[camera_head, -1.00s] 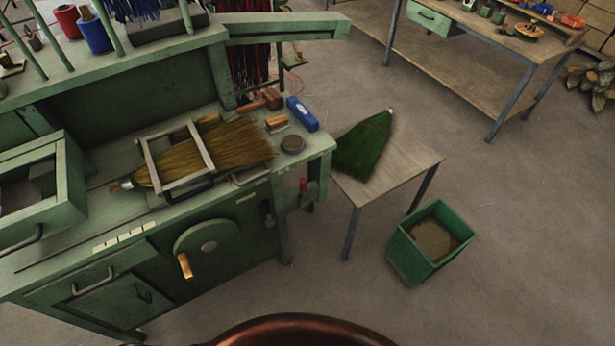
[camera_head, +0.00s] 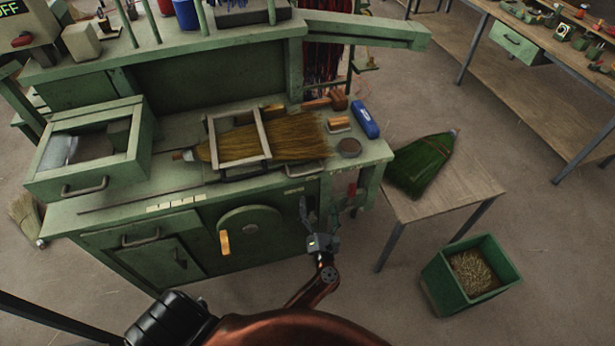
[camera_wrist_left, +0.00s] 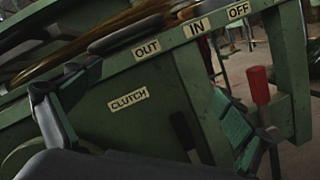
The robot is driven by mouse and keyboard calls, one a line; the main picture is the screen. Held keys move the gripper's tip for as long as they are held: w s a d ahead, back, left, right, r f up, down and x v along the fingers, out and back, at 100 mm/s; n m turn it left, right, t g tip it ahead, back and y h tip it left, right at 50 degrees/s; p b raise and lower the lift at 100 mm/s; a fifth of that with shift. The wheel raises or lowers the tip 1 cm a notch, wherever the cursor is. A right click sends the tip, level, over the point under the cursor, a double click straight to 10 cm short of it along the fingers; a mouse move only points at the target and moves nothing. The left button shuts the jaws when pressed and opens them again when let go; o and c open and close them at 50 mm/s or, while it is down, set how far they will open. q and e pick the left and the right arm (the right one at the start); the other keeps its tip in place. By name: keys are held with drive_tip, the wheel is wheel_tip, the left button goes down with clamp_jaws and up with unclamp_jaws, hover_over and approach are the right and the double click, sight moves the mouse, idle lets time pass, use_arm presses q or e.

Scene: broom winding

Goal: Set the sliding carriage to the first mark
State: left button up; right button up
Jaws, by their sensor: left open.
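The carriage appears to be the open-topped green box (camera_head: 132,168) with a front bar handle (camera_head: 85,187), at the left end of the green bench. A row of small pale labels (camera_head: 174,203), possibly the marks, lies along the bench's front edge to its right; their writing is too small to read. My left gripper (camera_head: 319,212) is open and empty in front of the bench's right part, well right of the carriage. In the left wrist view its fingers stand apart before the CLUTCH plate (camera_wrist_left: 128,98) and a red-handled lever (camera_wrist_left: 261,86). My right gripper is not in view.
A straw broom (camera_head: 295,137) lies under a metal frame (camera_head: 240,162) on the bench. A round plate with a yellow handle (camera_head: 224,242) is on the bench front. A side table (camera_head: 460,187) bears a green broom; a green bin (camera_head: 450,285) stands below.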

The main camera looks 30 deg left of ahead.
sight(307, 175)
use_arm(q)
wheel_tip(307, 175, up, 8)
drive_tip(key=s+n+g+y, duration=0.15)
drive_tip(key=n+g, duration=0.25)
drive_tip(key=n, duration=0.6)
drive_tip(key=x, duration=0.8)
drive_tip(key=shift+s+a+f, duration=0.2)
drive_tip(key=shift+f, duration=0.15)
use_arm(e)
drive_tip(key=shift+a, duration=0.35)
use_arm(q)
drive_tip(key=shift+c, duration=0.3)
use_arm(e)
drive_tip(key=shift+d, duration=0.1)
